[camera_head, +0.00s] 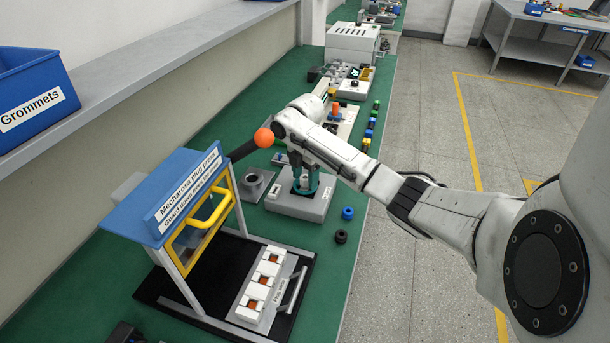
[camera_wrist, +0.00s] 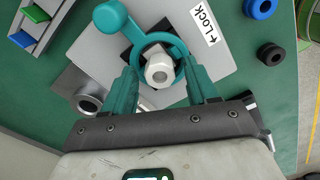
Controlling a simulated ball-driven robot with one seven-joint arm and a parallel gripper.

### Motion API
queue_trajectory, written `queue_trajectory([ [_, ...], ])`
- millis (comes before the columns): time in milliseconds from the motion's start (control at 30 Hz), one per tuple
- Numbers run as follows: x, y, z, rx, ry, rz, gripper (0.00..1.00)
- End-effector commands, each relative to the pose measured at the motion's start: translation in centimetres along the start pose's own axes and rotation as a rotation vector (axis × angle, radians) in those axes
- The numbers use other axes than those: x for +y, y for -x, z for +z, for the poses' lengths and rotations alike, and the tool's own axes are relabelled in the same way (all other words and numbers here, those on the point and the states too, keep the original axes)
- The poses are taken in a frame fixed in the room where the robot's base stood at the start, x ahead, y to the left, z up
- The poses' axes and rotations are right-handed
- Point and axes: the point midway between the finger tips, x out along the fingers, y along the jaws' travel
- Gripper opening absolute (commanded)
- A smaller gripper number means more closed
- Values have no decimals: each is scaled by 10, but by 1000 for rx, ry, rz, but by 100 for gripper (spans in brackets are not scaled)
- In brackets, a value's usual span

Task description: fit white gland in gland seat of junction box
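The white gland (camera_wrist: 158,70), a hex-sided piece with a round grey bore, stands inside a teal ring (camera_wrist: 178,47) with a ball-ended lever on a grey fixture (camera_wrist: 100,40). The fixture also shows in the head view (camera_head: 312,206). My gripper (camera_wrist: 160,74) is over the fixture, its teal fingers apart on either side of the gland, with visible gaps. In the head view my gripper (camera_head: 301,178) points down and my arm hides part of the fixture. I cannot tell which thing is the junction box, or identify its gland seat.
A grey block with a round bore (camera_head: 253,182) lies left of the fixture. A blue ring (camera_head: 347,213) and black ring (camera_head: 341,237) lie on the green bench to the right. A blue-topped guard stand (camera_head: 170,200) and orange ball knob (camera_head: 264,137) are nearby obstacles.

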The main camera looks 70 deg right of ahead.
Motion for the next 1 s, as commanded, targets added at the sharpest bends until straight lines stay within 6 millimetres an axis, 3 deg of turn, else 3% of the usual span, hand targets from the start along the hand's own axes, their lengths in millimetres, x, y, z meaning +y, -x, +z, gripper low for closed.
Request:
queue_trajectory([
  [367, 0, 5, 0, 0, 0, 1, 62],
  [867, 1, 93, 1, -2, 0, 2, 62],
  [1000, 0, 105, 0, -1, 0, 1, 62],
])
